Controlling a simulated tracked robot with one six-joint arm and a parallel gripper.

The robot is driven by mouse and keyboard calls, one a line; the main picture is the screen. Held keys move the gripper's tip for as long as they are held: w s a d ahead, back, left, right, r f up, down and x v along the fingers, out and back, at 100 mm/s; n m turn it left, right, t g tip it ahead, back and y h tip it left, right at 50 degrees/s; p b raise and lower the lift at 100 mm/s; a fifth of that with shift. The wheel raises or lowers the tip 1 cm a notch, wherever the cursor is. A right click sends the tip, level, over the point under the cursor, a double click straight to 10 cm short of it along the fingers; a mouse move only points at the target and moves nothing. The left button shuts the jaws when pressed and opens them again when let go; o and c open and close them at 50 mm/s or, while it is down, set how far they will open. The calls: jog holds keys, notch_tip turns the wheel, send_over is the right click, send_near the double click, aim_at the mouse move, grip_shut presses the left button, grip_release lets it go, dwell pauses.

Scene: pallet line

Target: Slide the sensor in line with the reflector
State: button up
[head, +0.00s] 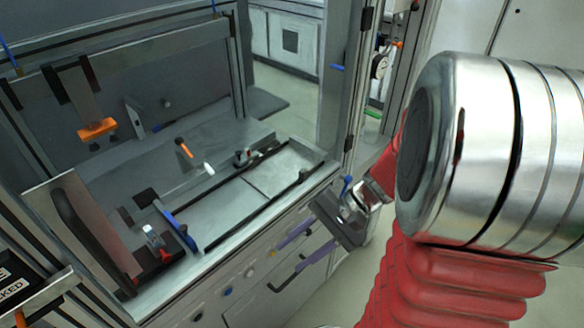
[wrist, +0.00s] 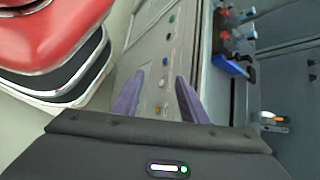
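My gripper (head: 289,258) is in front of the cabinet's front panel, below the work surface. Its two purple fingers are apart with nothing between them, and the wrist view shows the same gap (wrist: 160,76). On the work surface stands a small orange-and-black part (head: 184,148), with a white cylinder (head: 208,168) beside it. A small grey block (head: 243,157) sits at the far end of a dark rail (head: 222,183). I cannot tell which of these is the sensor or the reflector. My gripper touches none of them.
A blue lever (head: 179,226) and a clear-topped part (head: 154,240) stand at the near left of the surface. An orange block (head: 97,129) is on the back-left bracket. A black handle (head: 300,270) and coloured buttons are on the front panel. A dark post (head: 345,85) borders the right.

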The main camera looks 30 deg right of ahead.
jog(key=d+f+m+t+h, duration=0.1)
jog(key=d+f+m+t, duration=0.3)
jog(key=d+m+t, duration=0.3)
jog(key=d+f+m+t+h, duration=0.2)
jog(key=d+f+m+t, duration=0.3)
jog(key=d, duration=1)
jog(key=m+t, duration=0.3)
jog(key=m, duration=0.2)
jog(key=shift+w+d+m, duration=0.2)
jog(key=shift+w+m, duration=0.1)
jog(key=shift+w, duration=0.05)
jog(key=shift+w, duration=0.1)
jog(key=x, duration=1.3)
jog(key=shift+w, duration=0.3)
jog(key=shift+a, duration=0.15)
grip_shut()
